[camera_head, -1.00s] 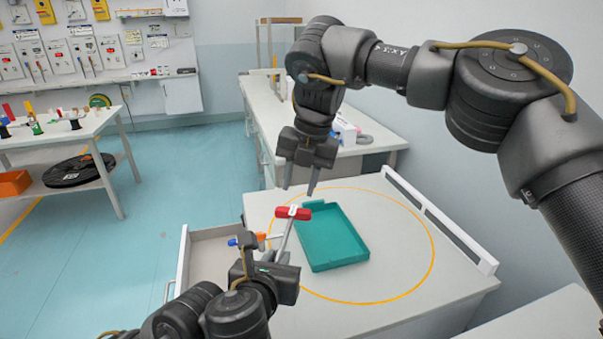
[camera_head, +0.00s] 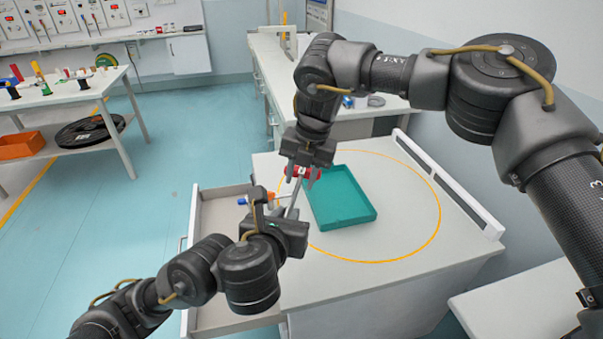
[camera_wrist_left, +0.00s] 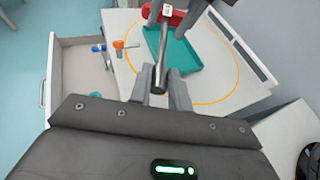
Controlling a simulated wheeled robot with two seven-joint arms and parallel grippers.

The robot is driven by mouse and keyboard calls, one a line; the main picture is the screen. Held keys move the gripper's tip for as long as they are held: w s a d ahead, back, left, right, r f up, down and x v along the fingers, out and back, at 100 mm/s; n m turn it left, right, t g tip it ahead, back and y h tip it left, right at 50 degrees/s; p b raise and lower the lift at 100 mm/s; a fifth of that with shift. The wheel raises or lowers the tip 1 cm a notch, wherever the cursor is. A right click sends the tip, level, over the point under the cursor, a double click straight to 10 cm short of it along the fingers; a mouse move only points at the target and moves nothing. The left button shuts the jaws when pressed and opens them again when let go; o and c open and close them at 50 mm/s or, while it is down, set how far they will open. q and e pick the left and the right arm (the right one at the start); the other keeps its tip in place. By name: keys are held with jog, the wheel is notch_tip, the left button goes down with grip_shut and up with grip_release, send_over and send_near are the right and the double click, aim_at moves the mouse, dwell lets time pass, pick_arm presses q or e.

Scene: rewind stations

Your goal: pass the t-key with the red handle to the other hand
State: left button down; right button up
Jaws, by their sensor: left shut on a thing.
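The t-key with the red handle (camera_head: 301,171) is tilted above the cabinet top, handle up. My left gripper (camera_head: 289,212) is shut on its metal shaft, which also shows between the fingers in the left wrist view (camera_wrist_left: 161,58). My right gripper (camera_head: 301,179) has come down from above, with its fingers apart at the red handle. Both fingers also show at the top of the left wrist view, beside the handle (camera_wrist_left: 168,14). They partly hide it, and I cannot tell whether they touch it.
A teal tray (camera_head: 345,222) lies on the cabinet top (camera_head: 400,235) inside a yellow ring. An open drawer (camera_head: 212,235) is at the left, with orange (camera_wrist_left: 119,44) and blue (camera_wrist_left: 97,48) parts near it. A white rail (camera_head: 455,192) edges the right side.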

grip_shut()
pick_arm(q)
jog(key=c, duration=1.2)
grip_release()
jog(key=shift+c, duration=0.2)
